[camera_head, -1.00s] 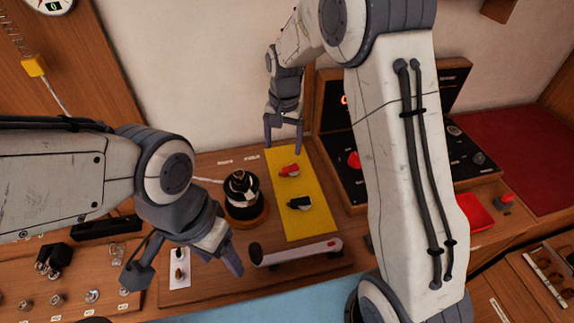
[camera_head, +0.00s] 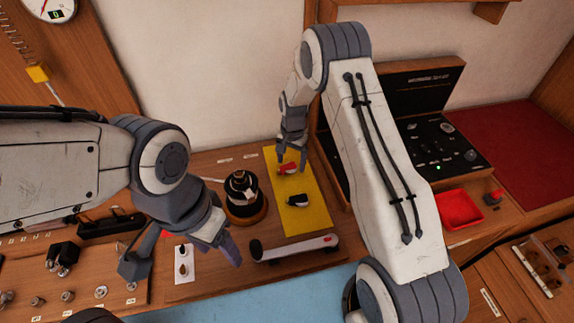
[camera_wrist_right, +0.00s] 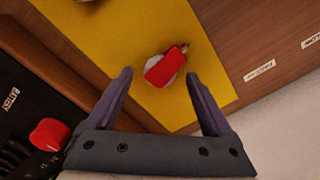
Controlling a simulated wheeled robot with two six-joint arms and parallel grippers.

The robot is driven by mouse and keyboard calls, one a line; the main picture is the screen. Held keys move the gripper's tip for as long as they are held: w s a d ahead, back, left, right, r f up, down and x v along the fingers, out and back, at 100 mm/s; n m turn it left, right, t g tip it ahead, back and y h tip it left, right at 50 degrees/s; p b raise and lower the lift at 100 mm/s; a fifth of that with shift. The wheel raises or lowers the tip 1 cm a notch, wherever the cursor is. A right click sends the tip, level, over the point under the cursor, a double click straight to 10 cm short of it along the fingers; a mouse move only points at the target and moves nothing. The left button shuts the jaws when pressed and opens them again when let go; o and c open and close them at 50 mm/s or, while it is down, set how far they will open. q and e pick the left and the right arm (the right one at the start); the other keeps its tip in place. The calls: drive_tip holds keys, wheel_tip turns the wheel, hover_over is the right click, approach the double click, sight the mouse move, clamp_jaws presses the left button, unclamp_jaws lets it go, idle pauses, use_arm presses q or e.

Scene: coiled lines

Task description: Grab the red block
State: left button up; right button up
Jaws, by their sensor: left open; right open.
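The red block (camera_head: 287,168) lies near the far end of the yellow mat (camera_head: 309,217), with a pale round part under it and a small metal tip. It also shows in the right wrist view (camera_wrist_right: 163,66), ahead of my right gripper and roughly between the lines of its fingers. My right gripper (camera_head: 291,164) is open and empty, just above the far end of the mat; in the right wrist view its fingers (camera_wrist_right: 166,98) stand apart, not touching the block. My left gripper (camera_head: 226,250) is open at the front left, away from the mat.
A black block (camera_head: 298,201) lies nearer on the mat. A dark round device (camera_head: 243,190) stands left of it, and a pale bar (camera_head: 294,248) lies in front. A black panel case (camera_head: 437,143) and red tray (camera_head: 460,208) are on the right.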

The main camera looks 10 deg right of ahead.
drive_tip(key=shift+f, duration=0.55)
clamp_jaws()
drive_tip(key=shift+r, duration=0.15)
